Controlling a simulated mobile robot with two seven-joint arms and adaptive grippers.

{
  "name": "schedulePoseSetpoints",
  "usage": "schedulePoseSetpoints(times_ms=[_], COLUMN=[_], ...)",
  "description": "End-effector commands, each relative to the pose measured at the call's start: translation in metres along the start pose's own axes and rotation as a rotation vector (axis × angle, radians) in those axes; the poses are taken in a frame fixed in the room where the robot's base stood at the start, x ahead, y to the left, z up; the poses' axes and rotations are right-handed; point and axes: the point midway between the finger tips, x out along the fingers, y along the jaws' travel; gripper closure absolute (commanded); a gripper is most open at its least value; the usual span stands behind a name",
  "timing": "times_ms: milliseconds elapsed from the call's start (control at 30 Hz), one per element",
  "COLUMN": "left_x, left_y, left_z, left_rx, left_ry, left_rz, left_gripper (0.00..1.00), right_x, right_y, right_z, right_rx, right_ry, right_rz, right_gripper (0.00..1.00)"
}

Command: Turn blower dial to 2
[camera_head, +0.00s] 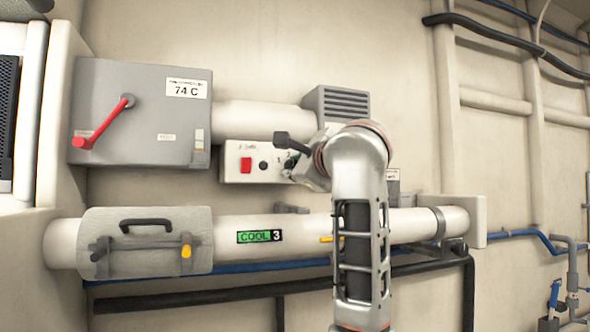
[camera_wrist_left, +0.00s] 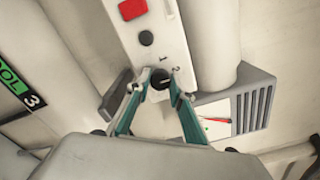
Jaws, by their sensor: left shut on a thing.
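The blower control panel (camera_head: 232,174) is a white box on the wall with a red rocker switch (camera_head: 246,164) and a round black knob. The blower dial (camera_wrist_left: 160,78) is small and dark, on the same panel in the left wrist view. Marks 1 and 2 show beside it; I cannot tell which its pointer faces. My left gripper (camera_wrist_left: 160,82) is shut on the dial, with one teal-and-grey finger on either side. My right gripper is not in view.
A grey box (camera_head: 140,140) with a red lever and a "74 C" label hangs at upper left. A white pipe (camera_head: 300,222) marked "COOL 3" runs below the panel. A louvred grey vent (camera_head: 342,104) sits just above. Dark and blue hoses run along the wall.

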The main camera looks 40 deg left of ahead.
Motion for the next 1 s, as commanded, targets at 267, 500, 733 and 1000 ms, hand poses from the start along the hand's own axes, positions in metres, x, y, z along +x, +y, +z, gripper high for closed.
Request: schedulePoseSetpoints(times_ms=[267,500,733,1000], left_x=[-0.0003,-0.0003,-0.0002,-0.0014], left_y=[-0.0002,-0.0003,-0.0002,-0.0002], left_z=[0.0002,0.0004,0.0004,0.0001], left_rx=[-0.034,-0.034,-0.034,-0.033], left_ry=[-0.001,-0.001,-0.001,0.0], left_rz=[0.0,0.0,0.0,-0.001], left_gripper=[1.0,1.0,0.62,0.62], right_x=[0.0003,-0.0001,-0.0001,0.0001], right_y=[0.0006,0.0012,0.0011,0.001], right_z=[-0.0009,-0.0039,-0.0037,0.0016], right_rx=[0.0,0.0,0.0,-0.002], right_ry=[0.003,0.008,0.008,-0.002], right_rz=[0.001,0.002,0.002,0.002], right_gripper=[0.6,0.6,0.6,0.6])
